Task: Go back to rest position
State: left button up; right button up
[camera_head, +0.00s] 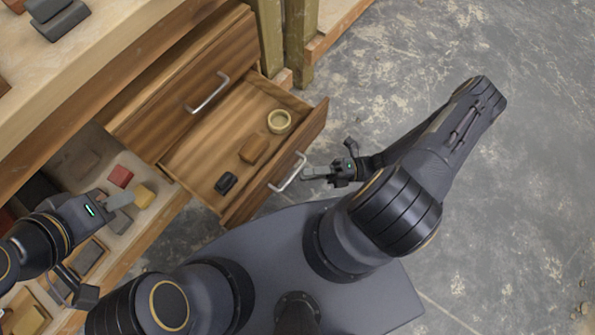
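My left gripper (122,198) is at the left, over the lower shelf, with its fingertips by a yellow block (145,195). I cannot tell whether it touches the block or whether the fingers are apart. My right gripper (308,173) is just right of the metal handle (288,172) of a pulled-out wooden drawer (312,128). Its fingers point left toward the handle; contact and finger opening are too small to tell.
The open drawer holds a yellow ring-shaped item (279,121), a brown block (254,149) and a black item (226,183). Above it is a closed drawer with a handle (208,93). A red block (120,176) lies on the lower shelf. Concrete floor (510,190) at right is mostly clear.

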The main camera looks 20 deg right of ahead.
jog(key=shift+v, duration=1.3)
jog(key=w+d+r+n+g+h, duration=0.2)
jog(key=r+n+g+h, duration=0.2)
jog(key=r+n, duration=0.45)
jog(key=w+d+r+n+g+h, duration=0.1)
jog(key=d+r+n+g+h, duration=0.15)
jog(key=r+n, duration=0.55)
jog(key=s+a+r+n+t+h, duration=0.2)
jog(key=s+r+n+t+h, duration=0.15)
jog(key=r+n, duration=0.55)
jog(key=s+a+r+n+t+h, duration=0.1)
jog(key=s+r+n+t+h, duration=0.1)
jog(key=r+n+t+h, duration=0.45)
notch_tip(320, 180, up, 30)
jog(key=n+g+y+p, duration=0.1)
jog(key=n+g+p, duration=0.2)
jog(key=p, duration=2.6)
jog(key=shift+a+f+n, duration=0.2)
jog(key=shift+n, duration=0.2)
